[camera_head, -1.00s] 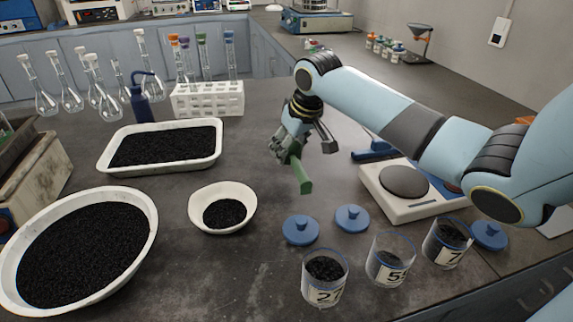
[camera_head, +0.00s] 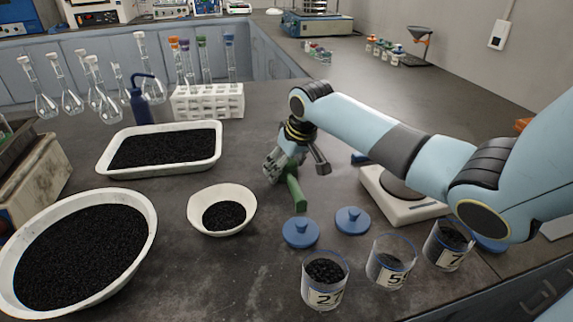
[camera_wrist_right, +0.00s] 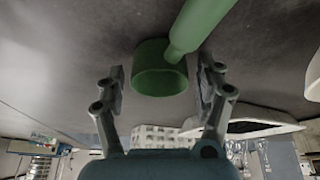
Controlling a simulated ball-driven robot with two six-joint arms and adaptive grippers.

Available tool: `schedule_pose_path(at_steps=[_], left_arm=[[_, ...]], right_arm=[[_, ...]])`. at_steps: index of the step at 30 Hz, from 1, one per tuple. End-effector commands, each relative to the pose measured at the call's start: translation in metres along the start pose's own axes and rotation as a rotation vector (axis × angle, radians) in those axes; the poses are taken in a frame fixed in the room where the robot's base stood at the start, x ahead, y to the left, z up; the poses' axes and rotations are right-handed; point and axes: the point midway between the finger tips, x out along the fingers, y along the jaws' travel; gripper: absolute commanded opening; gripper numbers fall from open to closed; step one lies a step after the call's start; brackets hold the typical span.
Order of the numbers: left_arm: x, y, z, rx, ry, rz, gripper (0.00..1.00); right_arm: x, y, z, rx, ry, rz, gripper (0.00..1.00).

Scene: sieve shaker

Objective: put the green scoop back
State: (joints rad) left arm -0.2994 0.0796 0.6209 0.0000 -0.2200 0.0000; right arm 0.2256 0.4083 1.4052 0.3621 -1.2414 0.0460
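The green scoop (camera_head: 297,190) is below my right gripper (camera_head: 296,168), over the dark bench behind the blue lids. In the right wrist view the scoop's round cup (camera_wrist_right: 160,80) lies between the two fingers of my right gripper (camera_wrist_right: 161,82), with its handle running to the upper right. The fingers stand apart, with a gap visible on each side of the cup, so the gripper looks open around the scoop. I cannot tell whether the scoop touches the bench. My left gripper is not in view.
A white bowl (camera_head: 250,200) of black grains stands left of the scoop. Blue lids (camera_head: 300,233) and labelled jars (camera_head: 325,290) are in front. A balance (camera_head: 400,208) and a partly hidden blue object (camera_head: 359,158) are to the right. A test-tube rack (camera_head: 208,107) stands behind.

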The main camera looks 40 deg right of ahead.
Motion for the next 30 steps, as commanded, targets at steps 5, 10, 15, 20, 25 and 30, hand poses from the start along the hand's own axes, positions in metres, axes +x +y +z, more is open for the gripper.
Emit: schedule_pose_path(at_steps=[5, 10, 15, 20, 25, 30], left_arm=[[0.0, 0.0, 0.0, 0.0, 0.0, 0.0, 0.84], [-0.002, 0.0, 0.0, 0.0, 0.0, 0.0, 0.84], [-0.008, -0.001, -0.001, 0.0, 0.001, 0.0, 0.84], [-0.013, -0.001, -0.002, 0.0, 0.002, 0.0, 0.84], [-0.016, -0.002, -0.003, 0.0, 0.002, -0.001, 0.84], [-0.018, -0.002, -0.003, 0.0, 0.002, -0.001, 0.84]], right_arm=[[0.0, 0.0, 0.0, 0.0, 0.0, 0.0, 0.73], [-0.007, 0.001, -0.001, -0.001, 0.0, 0.001, 0.73], [-0.038, 0.001, -0.002, -0.003, 0.003, 0.002, 0.73], [-0.076, 0.001, -0.002, -0.003, 0.002, 0.002, 0.73], [-0.106, 0.001, -0.002, -0.002, 0.002, 0.002, 0.73], [-0.121, 0.001, -0.001, 0.0, 0.0, 0.0, 0.73]])
